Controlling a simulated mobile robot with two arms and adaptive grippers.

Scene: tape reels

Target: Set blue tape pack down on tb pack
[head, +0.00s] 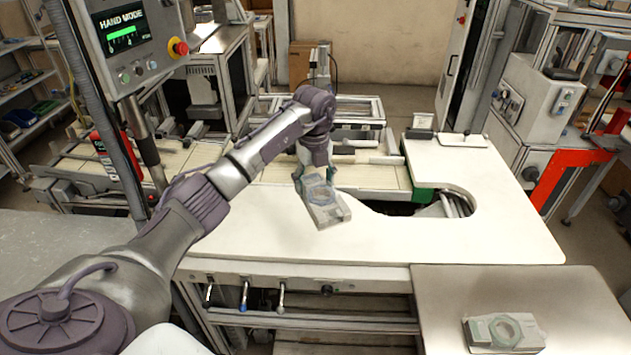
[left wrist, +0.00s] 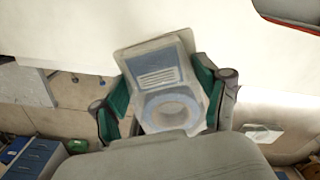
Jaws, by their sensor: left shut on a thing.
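The blue tape pack (head: 326,214), a pale block-shaped pack with a bluish ring, is in my left gripper (head: 314,181) in the head view. It appears over the white worktop (head: 430,235); I cannot tell its height above it. In the left wrist view the pack (left wrist: 160,72) shows a blue label and a light blue tape ring, between the green-padded fingers of my left gripper (left wrist: 162,88). No label marks tb pack; a grey-topped table (head: 450,290) stands at the lower right. My right gripper is not in view.
Another tape pack (head: 505,332) with a pale green ring lies on the grey-topped table near its front. Much of that table behind it is bare. The white worktop has a round cutout (head: 445,203) at right. A control panel (head: 130,40) stands at upper left.

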